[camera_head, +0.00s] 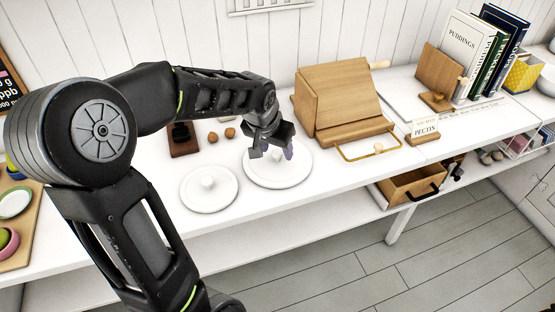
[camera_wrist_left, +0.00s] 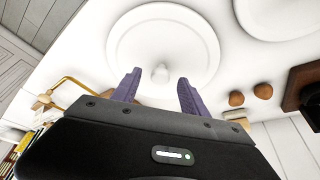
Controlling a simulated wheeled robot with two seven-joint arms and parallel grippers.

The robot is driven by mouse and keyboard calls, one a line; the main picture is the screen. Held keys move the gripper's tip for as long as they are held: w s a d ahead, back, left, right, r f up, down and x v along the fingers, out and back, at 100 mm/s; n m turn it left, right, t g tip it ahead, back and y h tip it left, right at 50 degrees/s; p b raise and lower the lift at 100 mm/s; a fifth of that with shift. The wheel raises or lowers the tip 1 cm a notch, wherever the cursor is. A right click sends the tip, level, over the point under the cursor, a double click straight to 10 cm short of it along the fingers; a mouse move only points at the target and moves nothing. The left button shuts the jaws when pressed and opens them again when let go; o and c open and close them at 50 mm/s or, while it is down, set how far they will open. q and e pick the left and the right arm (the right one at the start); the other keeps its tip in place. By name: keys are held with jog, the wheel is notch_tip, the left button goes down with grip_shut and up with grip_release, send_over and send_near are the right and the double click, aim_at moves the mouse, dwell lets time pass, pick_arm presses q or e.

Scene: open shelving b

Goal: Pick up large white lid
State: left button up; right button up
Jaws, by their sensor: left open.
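The large white lid (camera_head: 292,172) lies flat on the white counter. It is round with a small knob at its centre, and my left gripper hides part of it in the head view. In the left wrist view the lid (camera_wrist_left: 190,30) lies beyond the fingers, with its knob (camera_wrist_left: 160,74) between and ahead of the fingertips. My left gripper (camera_head: 272,153) is open and empty, just above the lid. Its purple fingers (camera_wrist_left: 156,84) stand apart on either side of the knob. A smaller white lid (camera_head: 208,200) lies to the left of the large one. My right gripper is not in view.
A wooden bread box (camera_head: 338,95) with a gold-coloured handle stands behind and right of the lid. Two brown round items (camera_head: 221,134) and a dark wooden block (camera_head: 183,140) sit behind it. An open drawer (camera_head: 412,186) juts out below the counter at right.

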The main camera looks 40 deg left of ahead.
pick_arm(q)
jog(key=shift+w+f, duration=0.2)
jog(key=shift+f, duration=0.3)
jog(key=shift+c, duration=0.4)
grip_shut()
